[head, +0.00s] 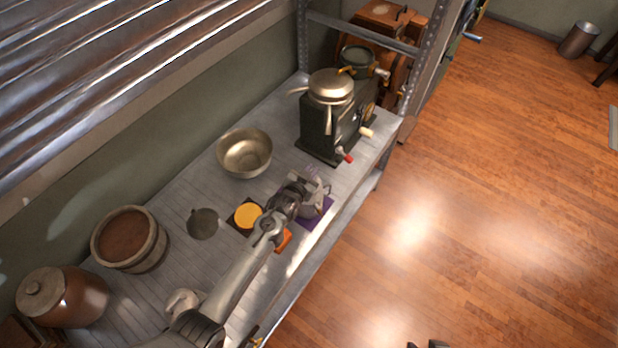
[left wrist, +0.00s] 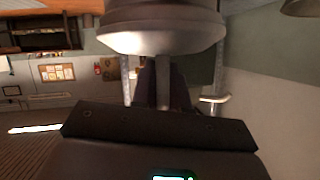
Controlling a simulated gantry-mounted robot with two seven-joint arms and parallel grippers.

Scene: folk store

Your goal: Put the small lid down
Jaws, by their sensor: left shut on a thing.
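My left gripper (head: 308,186) is low over the near part of the shelf, above a purple mat (head: 326,208). It is shut on a grey metal piece, which I take to be the small lid (head: 316,197). My wrist and fingers hide part of it, so I cannot tell whether it touches what is below. In the left wrist view a round, pale metal body (left wrist: 160,30) fills the top middle, just beyond the dark fingers. Dark tips at the bottom edge of the head view may be my right gripper (head: 430,345); its jaws cannot be made out.
A yellow disc (head: 247,215) on a dark mat and an orange mat (head: 284,240) lie beside my wrist. A dark grey disc (head: 203,223), a metal bowl (head: 245,153), a wooden tub (head: 130,240), a brown jar (head: 62,297) and a cranked machine (head: 333,120) stand on the shelf.

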